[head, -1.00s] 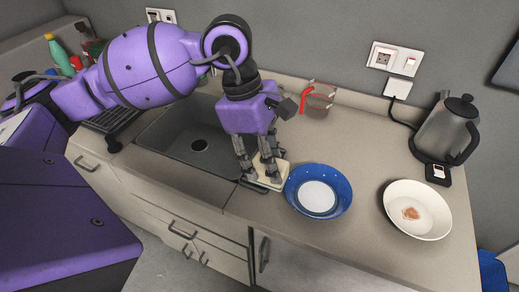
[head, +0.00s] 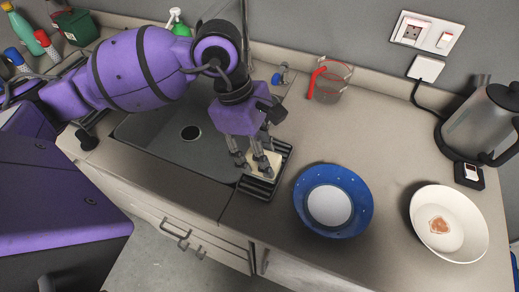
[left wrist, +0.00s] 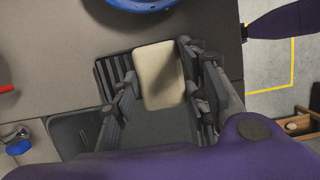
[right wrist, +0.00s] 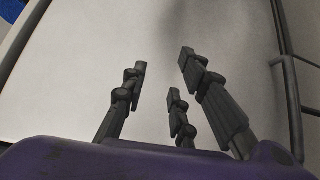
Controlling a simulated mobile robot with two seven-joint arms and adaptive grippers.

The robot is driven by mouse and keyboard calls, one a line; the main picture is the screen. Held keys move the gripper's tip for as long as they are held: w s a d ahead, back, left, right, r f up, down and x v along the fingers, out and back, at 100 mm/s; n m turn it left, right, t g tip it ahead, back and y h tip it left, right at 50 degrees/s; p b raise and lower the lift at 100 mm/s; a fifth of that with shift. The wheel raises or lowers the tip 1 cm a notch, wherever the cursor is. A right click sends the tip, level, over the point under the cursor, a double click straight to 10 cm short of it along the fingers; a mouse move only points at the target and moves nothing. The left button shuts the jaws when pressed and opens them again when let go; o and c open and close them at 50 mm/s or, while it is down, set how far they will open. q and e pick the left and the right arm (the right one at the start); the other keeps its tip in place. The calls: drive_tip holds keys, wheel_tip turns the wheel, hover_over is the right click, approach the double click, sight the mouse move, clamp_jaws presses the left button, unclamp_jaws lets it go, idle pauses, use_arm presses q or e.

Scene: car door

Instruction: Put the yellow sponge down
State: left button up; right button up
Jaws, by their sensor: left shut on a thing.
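The pale yellow sponge (head: 264,166) is held between the fingers of my left gripper (head: 257,160), at the right edge of the sink. It lies over a black ribbed tray (head: 284,154) on the counter. In the left wrist view the sponge (left wrist: 158,75) sits between the fingers, with the tray (left wrist: 112,68) around and below it. Whether the sponge touches the tray is hard to tell. My right gripper shows only in the right wrist view (right wrist: 160,62); its fingers are spread and empty before a pale panel.
A blue bowl (head: 352,222) stands right of the tray, and a white bowl (head: 464,238) farther right. A measuring cup (head: 328,84) and a kettle (head: 485,122) stand at the back. The sink (head: 165,155) is left. Counter between the cup and blue bowl is clear.

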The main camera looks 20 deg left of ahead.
use_arm(q)
wheel_tip(320, 180, down, 2)
drive_tip(key=shift+a+f, duration=0.1)
drive_tip(key=shift+s+r, duration=0.2)
drive_tip(key=shift+r, duration=0.05)
drive_tip(key=shift+s+d, duration=0.1)
drive_tip(key=shift+d, duration=0.1)
drive_tip(key=shift+f, duration=0.1)
drive_tip(key=o, duration=0.7)
drive_tip(key=shift+f, duration=0.15)
drive_tip(key=shift+c, duration=0.2)
drive_tip(key=o, duration=0.4)
drive_tip(key=shift+w+a, duration=0.1)
drive_tip(key=shift+w, duration=0.1)
drive_tip(key=shift+o, duration=0.2)
use_arm(e)
drive_tip(key=shift+w+a+f, duration=0.25)
drive_tip(key=shift+w+a, duration=0.1)
